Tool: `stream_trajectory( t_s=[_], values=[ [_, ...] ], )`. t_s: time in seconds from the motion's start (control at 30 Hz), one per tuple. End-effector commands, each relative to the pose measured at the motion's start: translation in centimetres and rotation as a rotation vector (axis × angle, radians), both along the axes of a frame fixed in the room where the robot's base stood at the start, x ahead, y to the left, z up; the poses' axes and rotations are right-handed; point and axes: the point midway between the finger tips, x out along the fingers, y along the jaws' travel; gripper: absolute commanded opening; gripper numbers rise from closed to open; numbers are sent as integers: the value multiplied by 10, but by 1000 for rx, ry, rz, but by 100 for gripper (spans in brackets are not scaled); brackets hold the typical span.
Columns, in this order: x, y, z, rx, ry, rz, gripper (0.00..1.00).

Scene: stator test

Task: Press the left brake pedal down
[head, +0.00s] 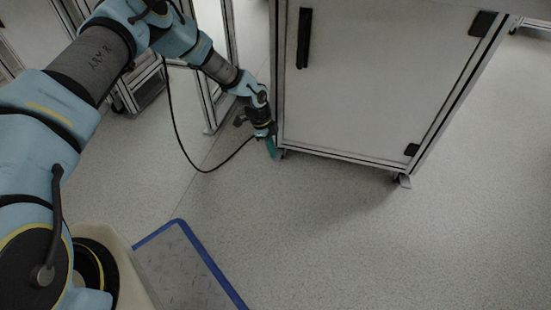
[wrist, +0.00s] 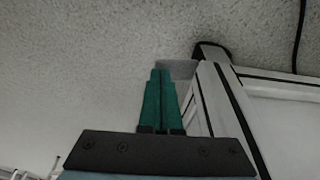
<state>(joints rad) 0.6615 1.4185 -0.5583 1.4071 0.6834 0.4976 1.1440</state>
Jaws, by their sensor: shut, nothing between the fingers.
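The left brake pedal (wrist: 180,69) is a small grey plate at the cabinet's lower corner in the wrist view. It sticks out beside a dark caster (wrist: 212,50). My gripper (wrist: 160,74) has green fingers pressed together and empty, and their tips overlap the pedal's near left part in the picture. I cannot tell whether they touch it or how far down it is. In the head view my gripper (head: 272,153) points down at the left bottom corner of the cabinet (head: 375,80), and the left pedal is not clear there.
Another grey pedal (head: 404,181) shows under the cabinet's right corner. A framed structure (head: 215,70) stands just left of my gripper. A black cable (head: 185,150) hangs from my arm. The speckled floor (head: 350,240) in front of the cabinet is free. A blue-edged surface (head: 185,265) lies nearer me.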

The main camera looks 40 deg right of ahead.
Motion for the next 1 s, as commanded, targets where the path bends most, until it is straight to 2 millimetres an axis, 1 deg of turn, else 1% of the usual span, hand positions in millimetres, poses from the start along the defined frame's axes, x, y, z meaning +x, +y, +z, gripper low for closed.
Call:
stream_trajectory(
  t_s=[0.13,0.23,0.43,0.47,0.67,0.9,1.0],
  values=[
    [0,0,0,0,0,0,0],
    [0,0,-5,0,0,0,0],
    [0,0,-27,0,0,0,0],
    [1,0,-21,0,-1,0,0],
    [3,1,-19,-1,0,1,0],
    [24,16,-10,1,0,3,0],
    [25,17,-10,1,1,1,0]
  ],
)
